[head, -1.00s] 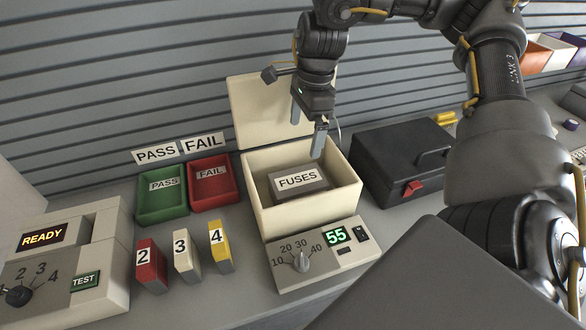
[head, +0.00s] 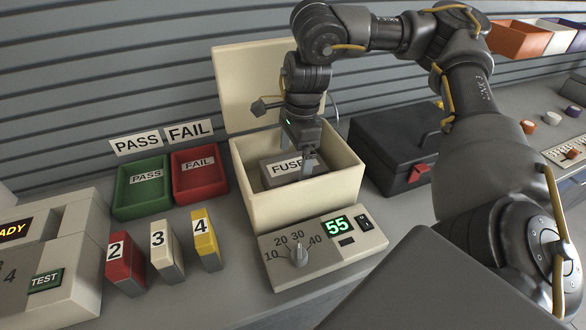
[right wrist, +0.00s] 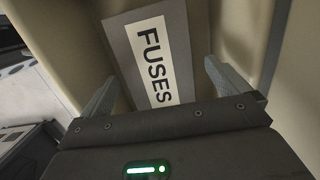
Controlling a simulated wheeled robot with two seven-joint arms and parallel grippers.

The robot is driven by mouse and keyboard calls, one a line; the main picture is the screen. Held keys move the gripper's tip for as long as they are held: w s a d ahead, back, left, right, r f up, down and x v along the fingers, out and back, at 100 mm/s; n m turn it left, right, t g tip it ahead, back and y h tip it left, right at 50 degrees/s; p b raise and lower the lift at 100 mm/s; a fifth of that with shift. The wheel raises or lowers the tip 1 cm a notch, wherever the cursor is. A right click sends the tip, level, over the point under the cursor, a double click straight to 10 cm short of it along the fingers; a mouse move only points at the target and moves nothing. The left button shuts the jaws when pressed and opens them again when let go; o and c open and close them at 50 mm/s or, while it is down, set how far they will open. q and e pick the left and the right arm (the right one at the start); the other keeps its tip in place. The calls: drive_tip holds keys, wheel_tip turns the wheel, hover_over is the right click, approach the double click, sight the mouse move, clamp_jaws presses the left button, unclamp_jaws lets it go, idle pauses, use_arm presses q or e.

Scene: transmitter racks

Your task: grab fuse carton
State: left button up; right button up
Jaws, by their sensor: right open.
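The fuse carton (head: 281,168) is a grey-brown box with a white FUSES label, lying inside an open cream box (head: 335,187). In the right wrist view the carton (right wrist: 127,62) lies between and beyond the two fingers. My right gripper (head: 299,152) points down inside the cream box, over the carton, and partly hides the label's right end. Its fingers stand open on either side of the carton in the right wrist view (right wrist: 168,85). I cannot tell whether they touch it. My left gripper is not in view.
The cream box's raised lid (head: 243,90) stands behind. A dial panel reading 55 (head: 322,240) is in front. A black case (head: 398,150) stands close on the right. Green (head: 142,190) and red (head: 198,175) trays and numbered fuses (head: 160,248) are left.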

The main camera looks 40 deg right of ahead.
sight(293, 165)
drive_tip(key=shift+s+a+f+b, duration=0.1)
drive_tip(key=shift+a+f+b, duration=0.1)
drive_tip(key=shift+f, duration=1.15)
drive_tip(key=shift+a+f+b, duration=0.1)
drive_tip(key=shift+a+f, duration=0.05)
drive_tip(key=shift+f, duration=1.15)
drive_tip(key=c, duration=1.2)
drive_tip(key=shift+r, duration=0.1)
drive_tip(key=shift+c, duration=0.2)
